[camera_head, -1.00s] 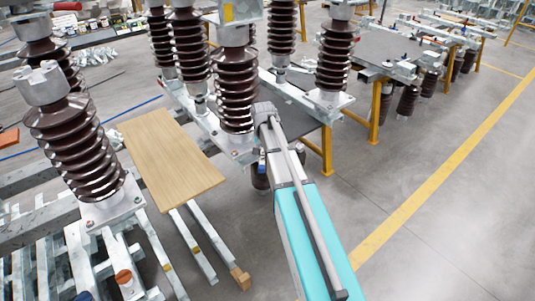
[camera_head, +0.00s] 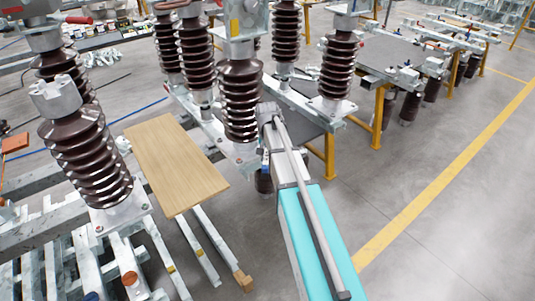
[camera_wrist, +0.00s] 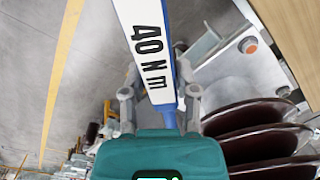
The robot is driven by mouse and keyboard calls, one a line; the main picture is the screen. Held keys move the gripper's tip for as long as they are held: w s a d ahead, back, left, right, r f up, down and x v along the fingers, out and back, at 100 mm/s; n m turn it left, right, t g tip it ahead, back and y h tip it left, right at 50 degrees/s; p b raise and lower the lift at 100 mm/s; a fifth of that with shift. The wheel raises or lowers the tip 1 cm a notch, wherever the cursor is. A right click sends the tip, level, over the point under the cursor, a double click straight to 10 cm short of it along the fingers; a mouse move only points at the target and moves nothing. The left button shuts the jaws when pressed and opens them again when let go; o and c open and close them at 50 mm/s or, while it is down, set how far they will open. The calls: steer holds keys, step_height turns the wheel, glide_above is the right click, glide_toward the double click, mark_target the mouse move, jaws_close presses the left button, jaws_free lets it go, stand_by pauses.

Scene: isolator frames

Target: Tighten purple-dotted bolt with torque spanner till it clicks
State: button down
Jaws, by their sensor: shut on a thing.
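The torque spanner (camera_wrist: 148,45) has a white face marked "40 Nm" and blue edges in the wrist view. My gripper (camera_wrist: 159,104) is shut on it, one finger on each side. The spanner runs up out of the picture, so its far end is hidden. In the head view my gripper (camera_head: 268,112) is by the base of a brown ribbed insulator (camera_head: 240,100); the spanner is hardly visible there. A bolt with an orange-red mark (camera_wrist: 249,45) sits on a metal plate in the wrist view, apart from the spanner. I cannot make out a purple dot.
A wooden board (camera_head: 175,165) lies left of my arm. Another brown insulator (camera_head: 88,160) stands on a metal base at the left. A yellow table leg (camera_head: 329,155) stands right of my gripper. The grey floor (camera_head: 440,240) at the right is clear.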

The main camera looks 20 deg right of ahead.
steer(key=shift+r+p, duration=1.05)
steer(key=shift+r, duration=0.25)
steer(key=shift+s+a+f, duration=0.1)
